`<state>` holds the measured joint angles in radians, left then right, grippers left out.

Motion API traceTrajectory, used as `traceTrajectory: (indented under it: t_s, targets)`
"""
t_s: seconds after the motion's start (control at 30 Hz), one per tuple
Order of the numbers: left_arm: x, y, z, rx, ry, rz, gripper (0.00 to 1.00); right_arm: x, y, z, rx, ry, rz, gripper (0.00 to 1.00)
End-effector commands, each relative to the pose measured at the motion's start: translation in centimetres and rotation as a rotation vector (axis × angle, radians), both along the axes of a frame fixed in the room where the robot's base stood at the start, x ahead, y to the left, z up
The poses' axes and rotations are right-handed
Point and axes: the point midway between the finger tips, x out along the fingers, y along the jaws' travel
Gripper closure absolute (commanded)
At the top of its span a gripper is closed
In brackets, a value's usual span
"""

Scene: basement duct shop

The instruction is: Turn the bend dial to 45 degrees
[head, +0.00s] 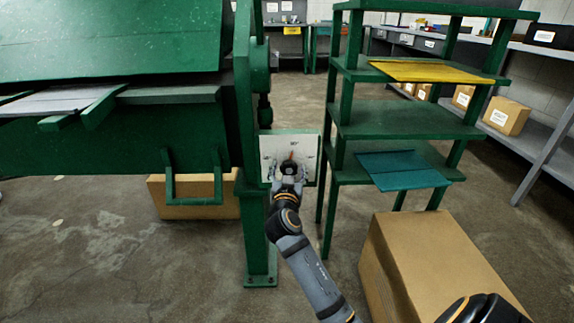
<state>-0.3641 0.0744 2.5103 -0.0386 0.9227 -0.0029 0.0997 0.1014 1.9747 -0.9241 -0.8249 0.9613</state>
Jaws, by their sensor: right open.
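The bend dial is on a pale square plate (270,146) fixed to the right side of the green bending machine. Its dark knob (289,168) sits low on the plate, with a reddish pointer (291,155) above it that looks close to upright. Small markings run along the plate's upper part, too small to read surely. My right gripper (288,174) is open at the knob, its fingertips at either side of it; I cannot tell whether they touch it. The gripper hides the plate's lower middle. My left gripper is out of view.
The green bending machine (110,45) fills the left, with a U-shaped handle (194,200) low in front. A green shelf rack (400,120) stands close right of the dial. A large cardboard box (430,265) stands at the lower right. Floor is bare at lower left.

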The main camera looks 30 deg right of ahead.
Motion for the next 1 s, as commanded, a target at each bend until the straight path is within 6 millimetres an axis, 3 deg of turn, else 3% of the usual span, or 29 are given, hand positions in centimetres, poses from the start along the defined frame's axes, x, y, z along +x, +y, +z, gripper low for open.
traceTrajectory:
  t_s: [0.07,0.5,1.0]
  targets:
    - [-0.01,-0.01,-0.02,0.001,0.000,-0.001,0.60,0.00,0.00,-0.01,0.000,0.000,0.000,0.31]
    - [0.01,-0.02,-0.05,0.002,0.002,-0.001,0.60,0.02,0.01,0.00,0.000,0.000,0.001,0.86]
    - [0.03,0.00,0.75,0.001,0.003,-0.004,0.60,0.03,-0.04,0.12,-0.149,0.091,0.000,0.86]
